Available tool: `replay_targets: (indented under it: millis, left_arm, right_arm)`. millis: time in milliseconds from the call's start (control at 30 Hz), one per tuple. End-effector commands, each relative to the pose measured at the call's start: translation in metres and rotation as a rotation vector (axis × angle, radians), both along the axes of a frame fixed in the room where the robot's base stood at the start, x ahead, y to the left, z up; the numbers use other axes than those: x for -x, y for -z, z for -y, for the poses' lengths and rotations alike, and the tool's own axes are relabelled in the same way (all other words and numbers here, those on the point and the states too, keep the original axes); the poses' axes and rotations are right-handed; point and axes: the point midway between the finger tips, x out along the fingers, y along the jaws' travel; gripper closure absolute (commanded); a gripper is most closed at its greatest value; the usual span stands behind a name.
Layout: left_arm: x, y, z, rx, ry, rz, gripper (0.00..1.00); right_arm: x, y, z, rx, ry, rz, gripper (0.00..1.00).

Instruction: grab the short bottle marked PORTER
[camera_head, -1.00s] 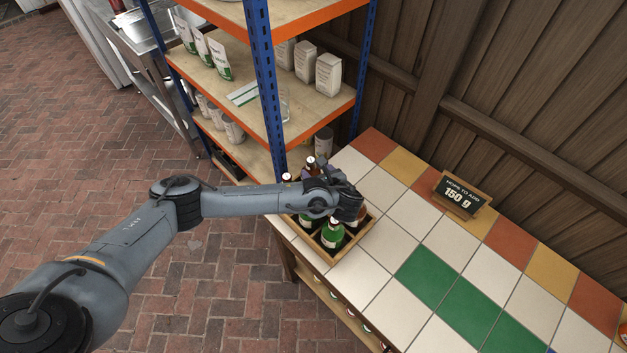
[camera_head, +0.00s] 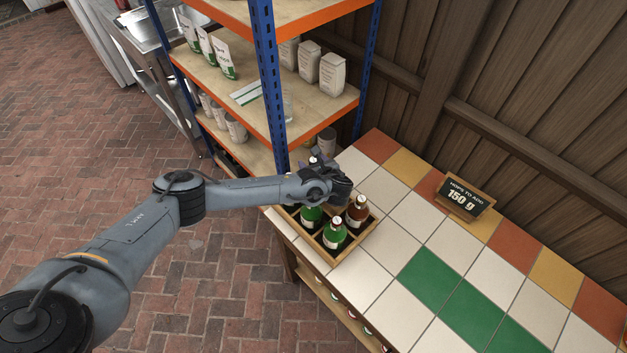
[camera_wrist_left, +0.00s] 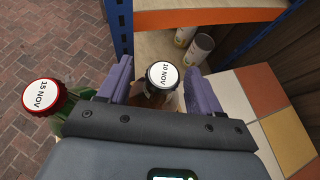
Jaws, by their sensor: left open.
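A wooden crate (camera_head: 347,255) on the tiled counter holds several bottles. Two green bottles (camera_head: 334,233) and a brown bottle (camera_head: 357,212) show in its near part; their labels are too small to read. My left gripper (camera_head: 321,160) is over the crate's far part and hides much of it. In the left wrist view the open fingers (camera_wrist_left: 163,85) stand on either side of a brown bottle with a black-rimmed cap (camera_wrist_left: 162,76) marked 10 NOV. A red-rimmed cap (camera_wrist_left: 42,97) marked 15 NOV is left of the fingers. No PORTER marking is readable. My right gripper is not in view.
A blue and orange shelf (camera_head: 267,70) with bags and cans stands right behind the crate. A wooden fence (camera_head: 500,90) runs along the counter's back. A sign (camera_head: 464,196) reading 150 g stands there. The counter right of the crate is clear.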

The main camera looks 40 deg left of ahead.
Motion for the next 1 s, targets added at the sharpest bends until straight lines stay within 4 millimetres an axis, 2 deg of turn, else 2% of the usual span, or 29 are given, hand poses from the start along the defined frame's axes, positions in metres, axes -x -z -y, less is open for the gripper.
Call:
replay_targets:
  millis: [67, 467, 1000]
  left_arm:
    - [0.0, -0.0002, 0.0002, 0.0, 0.0, 0.0, 0.37]
    - [0.0002, -0.0001, 0.0003, 0.0, 0.0, 0.0, 0.98]
    - [0.0003, -0.0001, 0.0005, 0.0, 0.0, 0.0, 1.0]
  right_arm:
    - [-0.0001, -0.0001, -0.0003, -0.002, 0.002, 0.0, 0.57]
    - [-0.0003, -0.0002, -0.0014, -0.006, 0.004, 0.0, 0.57]
    - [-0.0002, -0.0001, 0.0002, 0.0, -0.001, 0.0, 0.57]
